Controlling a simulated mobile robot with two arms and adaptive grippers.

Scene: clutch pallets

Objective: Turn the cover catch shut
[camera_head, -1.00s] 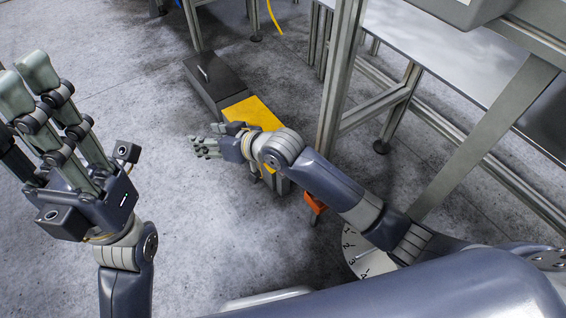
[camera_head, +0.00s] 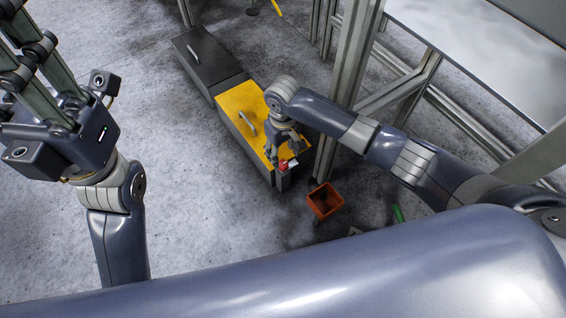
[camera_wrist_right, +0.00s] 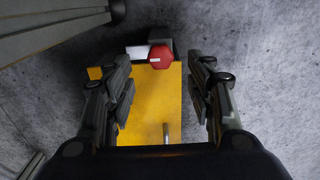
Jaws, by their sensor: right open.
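The yellow cover (camera_head: 240,99) lies flat on a grey box on the floor, with a bar handle (camera_head: 248,124). The red catch (camera_head: 283,167) sits at the cover's near end. In the right wrist view the catch (camera_wrist_right: 161,60) is a red knob with a white mark, beside a white plate (camera_wrist_right: 137,52). My right gripper (camera_head: 284,146) points down over that end. In its wrist view the open fingers (camera_wrist_right: 160,72) are apart on either side of the yellow cover (camera_wrist_right: 150,105), with the knob ahead between them. My left gripper (camera_head: 40,70) is raised at the left, fingers spread, tips cut off.
A dark grey box (camera_head: 205,60) with a handle adjoins the yellow cover's far end. An orange bin (camera_head: 325,200) stands near the catch. A metal frame post (camera_head: 350,60) and a table (camera_head: 470,45) are at the right. Floor left of the boxes is clear.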

